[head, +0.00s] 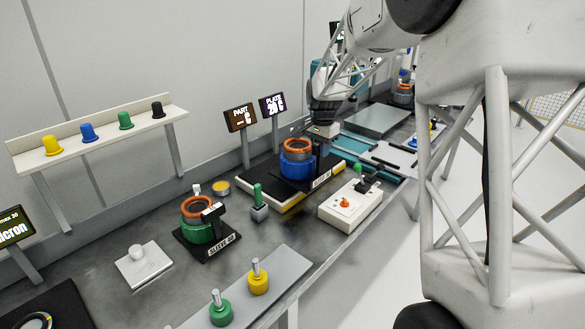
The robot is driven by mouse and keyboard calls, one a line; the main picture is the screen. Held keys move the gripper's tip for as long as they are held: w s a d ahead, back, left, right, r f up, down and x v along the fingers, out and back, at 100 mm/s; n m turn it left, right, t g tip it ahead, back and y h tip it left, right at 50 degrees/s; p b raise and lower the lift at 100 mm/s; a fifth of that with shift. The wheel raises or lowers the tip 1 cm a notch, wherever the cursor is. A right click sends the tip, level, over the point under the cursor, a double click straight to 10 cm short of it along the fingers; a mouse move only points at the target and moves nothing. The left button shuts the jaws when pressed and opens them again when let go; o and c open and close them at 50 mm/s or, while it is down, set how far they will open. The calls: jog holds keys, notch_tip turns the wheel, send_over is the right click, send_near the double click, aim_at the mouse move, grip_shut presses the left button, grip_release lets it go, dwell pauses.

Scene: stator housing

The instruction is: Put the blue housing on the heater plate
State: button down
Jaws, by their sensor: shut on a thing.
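The blue housing (297,170) is a blue cylinder with an orange copper-coloured ring of windings at its top. It appears upright in the middle of the bench. My gripper (318,134) is at the upper right rim of the housing and is shut on it; the fingertips are small and partly hidden. A dark base with a white label is at the housing's foot. I cannot tell whether the housing touches the base or hangs just above it.
A green housing (204,229) stands on a labelled dark base at the front left. A control box (350,204) with an orange knob is right of the plate. Part and plate displays (272,105) stand behind. A green-topped post (258,202) stands close in front.

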aim_at(308, 143)
jog(key=shift+s+a+f, duration=0.1)
jog(key=shift+s+a, duration=0.55)
jog(key=shift+w, duration=0.15)
jog(key=w+a+f, duration=0.1)
jog(key=w, duration=1.4)
jog(key=shift+w+f, duration=0.2)
jog(key=shift+w, duration=0.15)
jog(key=shift+f, duration=0.15)
jog(key=shift+f, duration=1.75)
jog(key=c, duration=1)
grip_release()
jog(key=shift+f, duration=0.15)
